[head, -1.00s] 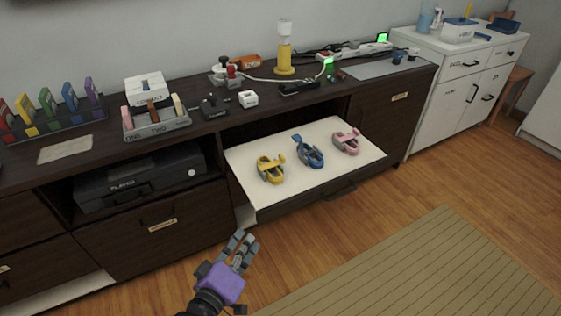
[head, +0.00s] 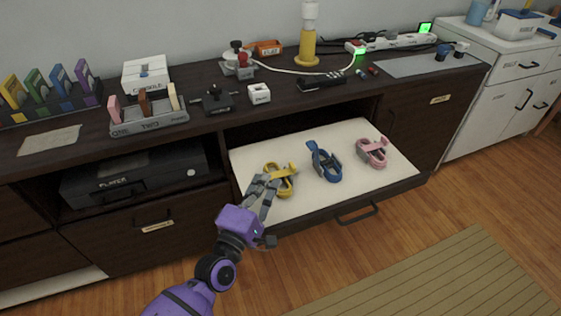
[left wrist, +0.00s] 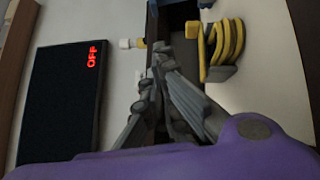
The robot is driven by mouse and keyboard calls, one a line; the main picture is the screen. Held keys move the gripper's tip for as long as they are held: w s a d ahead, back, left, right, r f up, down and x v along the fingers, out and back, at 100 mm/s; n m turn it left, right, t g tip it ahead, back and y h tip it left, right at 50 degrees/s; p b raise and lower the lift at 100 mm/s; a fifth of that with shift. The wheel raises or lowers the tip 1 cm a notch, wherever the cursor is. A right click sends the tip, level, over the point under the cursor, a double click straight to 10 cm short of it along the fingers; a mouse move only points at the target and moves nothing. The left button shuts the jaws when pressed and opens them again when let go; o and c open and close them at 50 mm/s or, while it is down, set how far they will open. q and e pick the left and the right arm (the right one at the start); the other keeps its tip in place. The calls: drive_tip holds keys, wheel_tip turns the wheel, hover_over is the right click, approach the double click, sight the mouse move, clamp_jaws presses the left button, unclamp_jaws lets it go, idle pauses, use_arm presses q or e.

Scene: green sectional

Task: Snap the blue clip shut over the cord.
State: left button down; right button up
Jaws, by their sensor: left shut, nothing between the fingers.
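The blue clip (head: 326,163) lies on the white drawer board, between the yellow clip and the pink clip. Its blue upper arm rises at the back left, apparently raised, with a grey cord coil by its body. I cannot make out exactly how the cord sits in it. My left gripper (head: 265,184) is shut and empty in front of the yellow clip (head: 283,178), left of the blue clip, overlapping the yellow one's left side in the picture. The left wrist view shows the closed fingers (left wrist: 160,60) and a yellow clip (left wrist: 228,42) beside them. My right gripper is not in view.
The pink clip (head: 372,152) lies right of the blue one. The pulled-out drawer board (head: 300,205) is bare along its front. The dark cabinet top (head: 215,125) behind carries a labelled tray, switches and a yellow lamp. A black OFF panel (left wrist: 65,100) shows in the wrist view.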

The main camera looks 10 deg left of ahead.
use_arm(q)
drive_tip(key=x, duration=0.8)
drive_tip(key=shift+w+b, duration=0.2)
drive_tip(key=shift+b, duration=0.2)
drive_tip(key=w+d, duration=0.2)
drive_tip(key=d, duration=0.1)
drive_tip(key=shift+r, duration=0.4)
drive_tip(key=shift+w+d, duration=0.2)
drive_tip(key=shift+d, duration=0.1)
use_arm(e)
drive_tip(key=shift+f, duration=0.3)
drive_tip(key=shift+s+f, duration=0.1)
use_arm(q)
drive_tip(key=shift+r, duration=0.1)
